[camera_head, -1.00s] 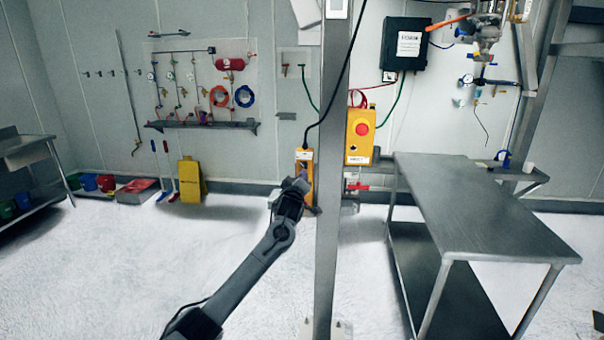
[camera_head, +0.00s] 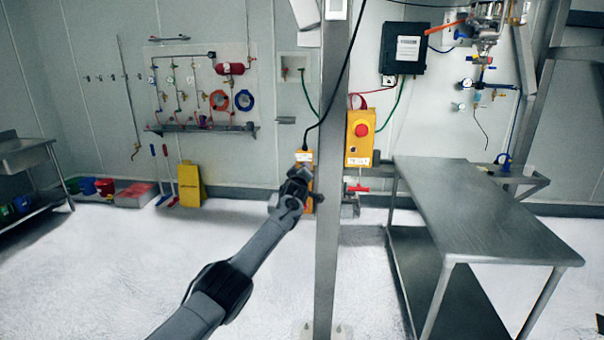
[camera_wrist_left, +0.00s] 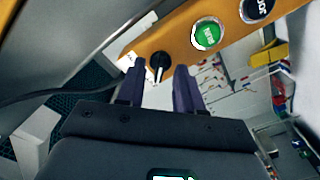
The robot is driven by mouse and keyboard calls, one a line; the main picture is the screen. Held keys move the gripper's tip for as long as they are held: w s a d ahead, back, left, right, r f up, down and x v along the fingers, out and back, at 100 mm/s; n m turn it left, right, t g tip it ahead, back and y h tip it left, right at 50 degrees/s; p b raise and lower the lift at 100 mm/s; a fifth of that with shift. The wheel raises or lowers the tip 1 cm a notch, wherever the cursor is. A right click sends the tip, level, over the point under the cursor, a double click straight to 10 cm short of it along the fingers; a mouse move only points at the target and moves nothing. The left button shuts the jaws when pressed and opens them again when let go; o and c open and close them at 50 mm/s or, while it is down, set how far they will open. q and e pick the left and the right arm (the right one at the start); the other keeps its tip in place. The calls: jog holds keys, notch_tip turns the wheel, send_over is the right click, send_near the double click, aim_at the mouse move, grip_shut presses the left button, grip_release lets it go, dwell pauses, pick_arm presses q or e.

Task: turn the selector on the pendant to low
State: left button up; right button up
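The yellow pendant (camera_head: 304,156) hangs on a black cable just left of the grey post in the head view, partly hidden by my left gripper. In the left wrist view the pendant (camera_wrist_left: 180,40) runs diagonally across the top, with a green button (camera_wrist_left: 207,34), a black button (camera_wrist_left: 256,8) and the black selector knob (camera_wrist_left: 159,63). My left gripper (camera_wrist_left: 158,80) is open, its two fingers on either side of the knob with gaps showing. Whether a finger touches the pendant face I cannot tell. The left gripper (camera_head: 297,178) also shows in the head view. My right gripper is out of view.
The grey post (camera_head: 329,200) stands close right of the pendant. A yellow box with a red button (camera_head: 360,138) is just beyond it. A steel table (camera_head: 480,215) stands at right. The floor between is clear.

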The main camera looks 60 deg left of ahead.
pick_arm(q)
jog(key=shift+w+a+r, duration=0.1)
jog(key=shift+w+a, duration=0.05)
jog(key=shift+a, duration=0.15)
dwell(0.4)
grip_shut()
